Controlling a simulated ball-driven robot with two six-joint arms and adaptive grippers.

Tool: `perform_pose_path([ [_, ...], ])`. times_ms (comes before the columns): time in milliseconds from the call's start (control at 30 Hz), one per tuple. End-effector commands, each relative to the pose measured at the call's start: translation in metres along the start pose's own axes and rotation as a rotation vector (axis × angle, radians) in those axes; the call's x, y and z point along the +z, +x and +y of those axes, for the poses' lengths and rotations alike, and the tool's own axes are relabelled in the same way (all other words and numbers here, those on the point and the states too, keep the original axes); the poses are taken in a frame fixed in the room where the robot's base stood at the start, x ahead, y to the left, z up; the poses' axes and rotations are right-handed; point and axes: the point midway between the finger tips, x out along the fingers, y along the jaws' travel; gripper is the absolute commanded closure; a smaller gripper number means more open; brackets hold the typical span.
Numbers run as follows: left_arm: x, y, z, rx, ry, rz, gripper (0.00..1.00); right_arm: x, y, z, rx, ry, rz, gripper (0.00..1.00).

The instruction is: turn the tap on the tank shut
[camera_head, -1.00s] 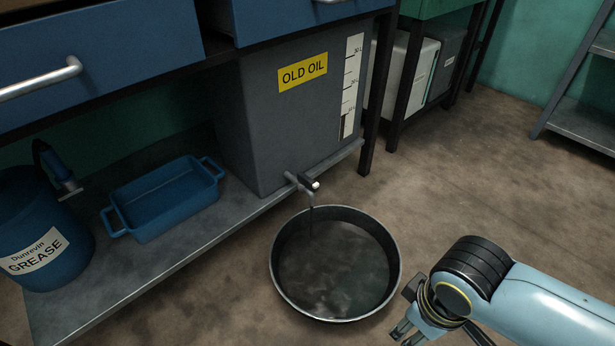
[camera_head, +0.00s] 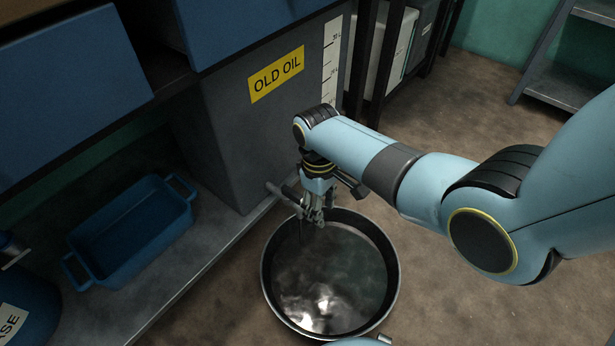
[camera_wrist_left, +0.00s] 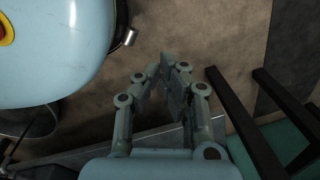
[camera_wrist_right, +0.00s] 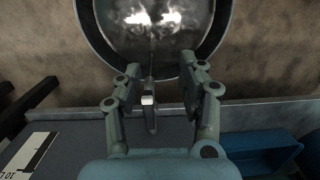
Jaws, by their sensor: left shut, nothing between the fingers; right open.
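The grey tank (camera_head: 235,130) with its yellow OLD OIL label stands on the lower shelf. Its tap (camera_head: 279,190) sticks out low on the front, partly hidden by my right gripper (camera_head: 313,218). In the right wrist view the tap (camera_wrist_right: 151,118), with a pale handle end, lies between the spread fingers of my right gripper (camera_wrist_right: 160,75). The fingers are open, and I see no clear contact. A thin dark stream runs from the tap toward the round pan (camera_head: 392,290) on the floor, which holds dark liquid. My left gripper (camera_wrist_left: 174,65) is shut and empty, seen only in the left wrist view.
A blue tray (camera_head: 130,228) and a blue grease drum (camera_head: 25,300) stand on the shelf (camera_head: 205,262) left of the tank. Blue drawers (camera_head: 70,90) overhang it. Dark table legs (camera_head: 362,60) stand behind my right arm. Brown floor (camera_head: 470,310) is open at right.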

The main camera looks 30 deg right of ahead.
Motion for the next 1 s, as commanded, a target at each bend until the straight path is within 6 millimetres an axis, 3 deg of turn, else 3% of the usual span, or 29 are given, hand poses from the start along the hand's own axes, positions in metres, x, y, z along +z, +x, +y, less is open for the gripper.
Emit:
perform_pose_path([
  [33,0.001,-0.001,-0.001,-0.001,0.0,-0.003,1.0,-0.022,-0.018,0.005,0.006,0.0,0.03,0.6],
  [133,-0.003,-0.002,-0.001,-0.001,0.0,0.001,1.0,-0.051,-0.042,0.013,0.02,0.0,0.078,0.6],
  [233,-0.005,-0.003,-0.001,-0.001,0.0,0.004,1.0,-0.066,-0.056,0.017,0.029,0.0,0.105,0.6],
  [333,-0.009,-0.006,-0.001,-0.001,0.0,0.007,1.0,-0.07,-0.056,0.019,0.031,0.0,0.111,0.6],
  [467,-0.018,-0.017,0.001,0.001,0.002,0.011,1.0,-0.07,-0.045,0.019,0.031,0.0,0.109,0.6],
  [633,-0.035,-0.045,0.005,0.005,0.005,0.018,1.0,-0.072,-0.025,0.02,0.031,0.001,0.108,0.6],
  [1000,-0.073,-0.097,0.017,0.033,0.006,0.119,1.0,-0.077,0.035,0.021,0.03,0.001,0.106,0.6],
])
